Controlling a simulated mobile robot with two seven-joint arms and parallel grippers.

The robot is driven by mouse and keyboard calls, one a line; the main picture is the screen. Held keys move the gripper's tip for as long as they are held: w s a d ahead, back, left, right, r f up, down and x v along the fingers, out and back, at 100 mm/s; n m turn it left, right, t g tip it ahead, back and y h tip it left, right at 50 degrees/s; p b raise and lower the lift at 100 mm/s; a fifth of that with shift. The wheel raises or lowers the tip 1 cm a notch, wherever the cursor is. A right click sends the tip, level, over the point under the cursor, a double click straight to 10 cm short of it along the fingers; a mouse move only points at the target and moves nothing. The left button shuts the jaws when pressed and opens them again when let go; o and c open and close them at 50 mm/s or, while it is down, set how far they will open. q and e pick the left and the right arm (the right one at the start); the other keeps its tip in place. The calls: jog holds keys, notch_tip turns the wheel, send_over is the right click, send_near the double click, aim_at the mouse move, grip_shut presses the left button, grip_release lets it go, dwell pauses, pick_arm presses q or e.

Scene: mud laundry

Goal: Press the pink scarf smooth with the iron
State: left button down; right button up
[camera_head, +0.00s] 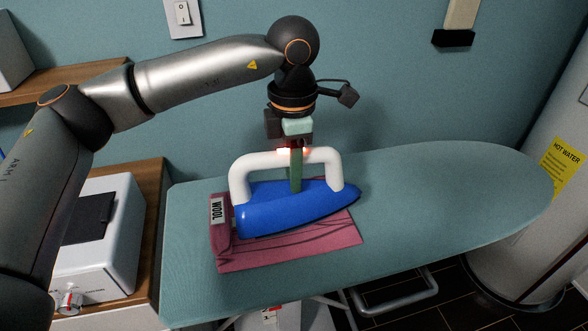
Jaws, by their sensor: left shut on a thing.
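The pink scarf (290,252) lies flat on the left part of the teal ironing board (440,190), with several dark crease lines along its front part. The blue iron (290,209) with a white handle (240,173) is over the scarf, its pointed end toward the right. The iron hides the scarf's middle and back; I cannot tell whether it touches the cloth. My left gripper (296,170) comes down from above and is shut on the iron's handle. My right gripper is not in view.
A label reading WOOL (217,210) shows at the scarf's left end. A white box-like appliance (105,245) stands on a wooden surface at the left. A white cylinder with a yellow HOT WATER label (562,160) stands at the right. The board's right half is clear.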

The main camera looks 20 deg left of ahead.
aim_at(294, 195)
pick_arm(q)
jog(key=shift+f+b, duration=0.4)
jog(key=shift+b, duration=0.05)
jog(key=shift+f+b, duration=0.95)
jog(key=shift+f, duration=0.7)
jog(key=shift+w+f, duration=0.1)
jog(key=shift+f, duration=0.05)
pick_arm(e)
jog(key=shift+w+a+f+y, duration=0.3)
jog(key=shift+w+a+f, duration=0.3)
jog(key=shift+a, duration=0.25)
pick_arm(q)
jog(key=shift+f, duration=0.1)
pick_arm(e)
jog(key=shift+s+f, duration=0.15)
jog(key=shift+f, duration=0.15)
pick_arm(q)
jog(key=shift+f+b, duration=0.45)
jog(key=shift+b, duration=0.2)
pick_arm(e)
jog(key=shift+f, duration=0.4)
pick_arm(q)
jog(key=shift+d+f, duration=0.1)
jog(key=shift+f, duration=0.2)
jog(key=shift+r, duration=0.15)
dwell(0.6)
jog(key=shift+r+p, duration=1.95)
jog(key=shift+r, duration=1.1)
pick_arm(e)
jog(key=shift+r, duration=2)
